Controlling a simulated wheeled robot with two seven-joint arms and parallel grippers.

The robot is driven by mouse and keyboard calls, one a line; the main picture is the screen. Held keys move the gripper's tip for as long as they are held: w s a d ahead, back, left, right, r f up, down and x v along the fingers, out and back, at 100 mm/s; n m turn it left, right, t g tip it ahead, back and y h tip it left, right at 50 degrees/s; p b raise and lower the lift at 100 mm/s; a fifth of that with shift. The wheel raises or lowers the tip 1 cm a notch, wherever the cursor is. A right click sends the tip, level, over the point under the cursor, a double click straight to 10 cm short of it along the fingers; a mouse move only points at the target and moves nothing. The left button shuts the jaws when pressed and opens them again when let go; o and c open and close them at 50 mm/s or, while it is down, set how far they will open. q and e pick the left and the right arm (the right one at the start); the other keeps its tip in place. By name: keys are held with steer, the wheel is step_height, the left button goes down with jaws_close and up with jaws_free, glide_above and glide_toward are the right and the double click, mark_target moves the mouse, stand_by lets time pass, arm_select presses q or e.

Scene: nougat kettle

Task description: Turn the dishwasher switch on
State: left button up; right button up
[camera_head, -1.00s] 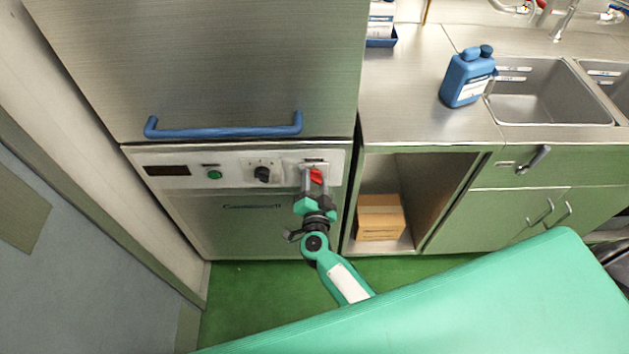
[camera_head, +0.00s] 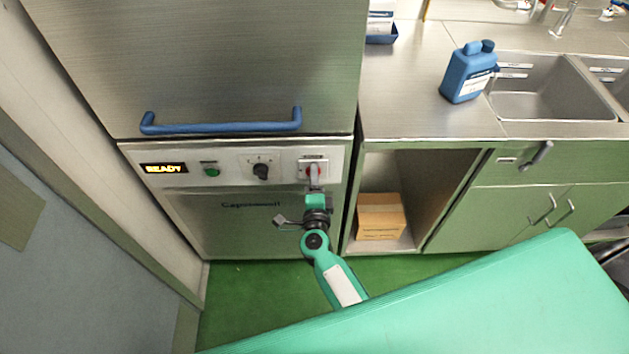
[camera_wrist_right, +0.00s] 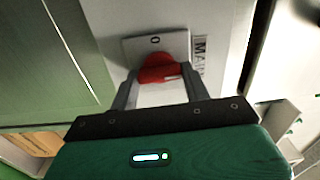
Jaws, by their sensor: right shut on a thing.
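The dishwasher (camera_head: 240,228) stands at the left in the head view, with a control panel below its blue handle. The red switch (camera_head: 313,170) sits at the panel's right end; it also shows in the right wrist view (camera_wrist_right: 160,68), below a "0" mark on its plate. My right gripper (camera_head: 314,184) is at the switch, with its two fingers on either side of the red knob, shut on it. The fingers partly cover the knob. My left gripper is not in view.
A green button (camera_head: 212,172) and a black knob (camera_head: 261,171) are left of the switch. The blue handle (camera_head: 220,127) runs above the panel. A cardboard box (camera_head: 381,217) sits in the open cabinet at right. A blue bottle (camera_head: 468,73) stands by the sink (camera_head: 550,98).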

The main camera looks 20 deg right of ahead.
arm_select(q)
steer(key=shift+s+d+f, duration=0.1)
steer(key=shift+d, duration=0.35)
